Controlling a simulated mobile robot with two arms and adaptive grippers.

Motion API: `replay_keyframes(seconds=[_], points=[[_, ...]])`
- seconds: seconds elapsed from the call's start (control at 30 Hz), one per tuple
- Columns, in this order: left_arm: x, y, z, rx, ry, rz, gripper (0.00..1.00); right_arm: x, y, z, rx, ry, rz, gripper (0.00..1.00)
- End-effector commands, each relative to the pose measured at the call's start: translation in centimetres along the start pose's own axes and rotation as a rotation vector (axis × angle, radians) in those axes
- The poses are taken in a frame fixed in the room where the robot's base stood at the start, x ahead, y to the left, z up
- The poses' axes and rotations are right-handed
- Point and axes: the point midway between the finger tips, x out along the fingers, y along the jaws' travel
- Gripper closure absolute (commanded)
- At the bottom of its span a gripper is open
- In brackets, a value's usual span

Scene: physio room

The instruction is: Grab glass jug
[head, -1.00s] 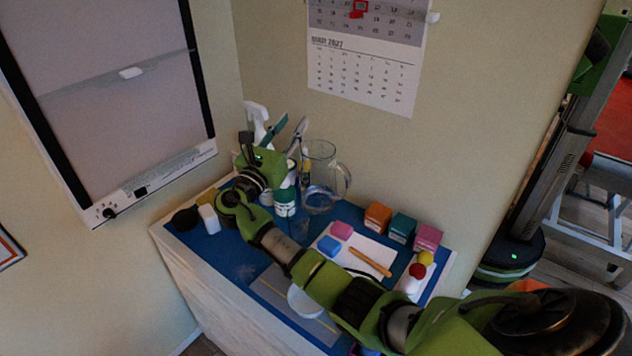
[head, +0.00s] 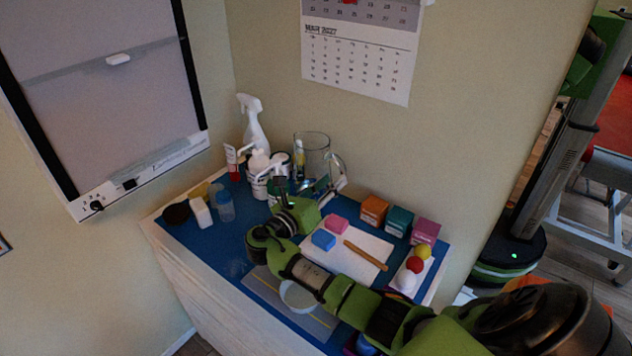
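The glass jug (head: 311,146) is clear and upright, with its handle on the right, at the back of the blue-topped table against the wall. My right gripper (head: 309,181) is at the front of the jug's lower part. Its fingers look spread, one toward each side of the jug, and it appears open. Whether a finger touches the glass I cannot tell. The gripper hides part of the jug's base. My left gripper is not in view.
A spray bottle (head: 253,122) and a white pump bottle (head: 259,165) stand left of the jug. Orange (head: 374,209), teal (head: 398,220) and pink (head: 425,231) boxes stand to the right. A white board (head: 345,249) holds blocks and a stick. My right arm crosses the table's front.

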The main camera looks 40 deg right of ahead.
Motion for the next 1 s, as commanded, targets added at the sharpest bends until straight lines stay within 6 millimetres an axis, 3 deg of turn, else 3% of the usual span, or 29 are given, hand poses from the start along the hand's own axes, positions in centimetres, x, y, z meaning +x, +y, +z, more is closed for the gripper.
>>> replay_keyframes(seconds=[0.4,0.77,0.9,1.0], points=[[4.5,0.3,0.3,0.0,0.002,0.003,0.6,4.4,0.5,-0.1,0.001,-0.001,-0.003,0.7],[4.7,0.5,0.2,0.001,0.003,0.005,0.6,5.1,0.3,0.4,0.001,-0.001,-0.001,0.7],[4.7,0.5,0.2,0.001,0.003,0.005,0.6,5.1,0.3,0.3,0.0,-0.001,-0.001,1.0],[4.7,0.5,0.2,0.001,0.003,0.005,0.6,5.1,0.3,0.3,0.0,-0.001,-0.001,1.0]])
